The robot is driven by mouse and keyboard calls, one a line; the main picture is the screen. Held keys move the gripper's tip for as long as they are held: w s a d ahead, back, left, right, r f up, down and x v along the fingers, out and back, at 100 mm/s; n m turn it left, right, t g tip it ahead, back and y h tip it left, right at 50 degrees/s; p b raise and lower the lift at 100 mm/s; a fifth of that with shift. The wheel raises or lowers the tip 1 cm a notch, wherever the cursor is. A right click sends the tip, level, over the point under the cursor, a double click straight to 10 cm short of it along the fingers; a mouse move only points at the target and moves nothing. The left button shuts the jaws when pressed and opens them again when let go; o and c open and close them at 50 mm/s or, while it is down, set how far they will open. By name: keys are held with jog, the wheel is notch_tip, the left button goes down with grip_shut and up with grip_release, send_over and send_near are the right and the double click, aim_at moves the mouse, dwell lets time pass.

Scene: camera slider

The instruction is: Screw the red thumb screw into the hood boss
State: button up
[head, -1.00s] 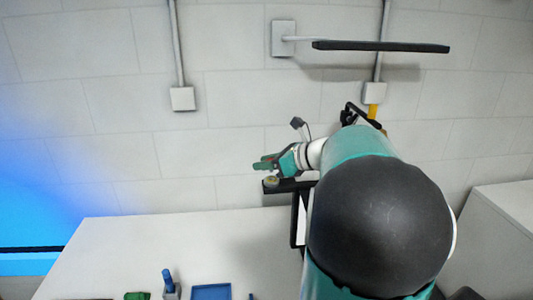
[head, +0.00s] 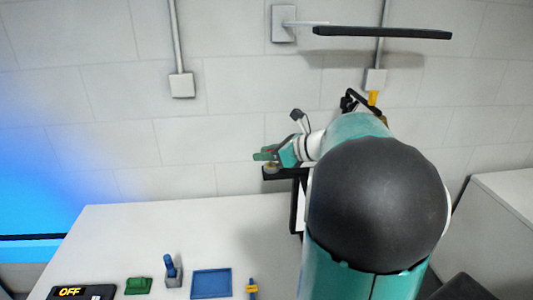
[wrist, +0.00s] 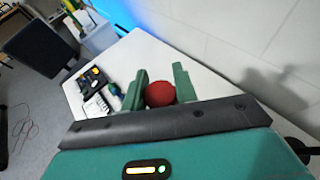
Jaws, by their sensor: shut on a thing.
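The red thumb screw (wrist: 160,94) shows in the wrist view as a round red knob between the two green fingers. My gripper (wrist: 160,82) is shut on it. In the head view my gripper (head: 264,156) is above the far edge of the table, close to the wall, pointing left. A dark bracket (head: 285,175) with a small round part on its left end lies just below the fingers. I cannot tell whether that part is the hood boss, or whether the screw touches it. The screw is not clear in the head view.
The white table (head: 150,235) is mostly clear. Along its front are a black box reading OFF (head: 82,292), a green block (head: 138,286), a blue peg in a grey stand (head: 171,268) and a blue tray (head: 211,284). A black bar (head: 382,33) juts from the wall above.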

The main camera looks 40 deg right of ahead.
jog(key=shift+f, duration=0.8)
dwell(0.4)
jog(key=shift+m+h, duration=0.5)
jog(key=shift+h, duration=0.1)
jog(key=shift+w+d+n+y, duration=0.1)
jog(key=shift+d+n+y, duration=0.1)
jog(key=shift+n+y, duration=0.35)
jog(key=shift+a+n+y, duration=0.1)
jog(key=shift+n+y, duration=0.15)
jog(key=shift+y, duration=0.1)
jog(key=o, duration=1)
jog(key=v, duration=1.4)
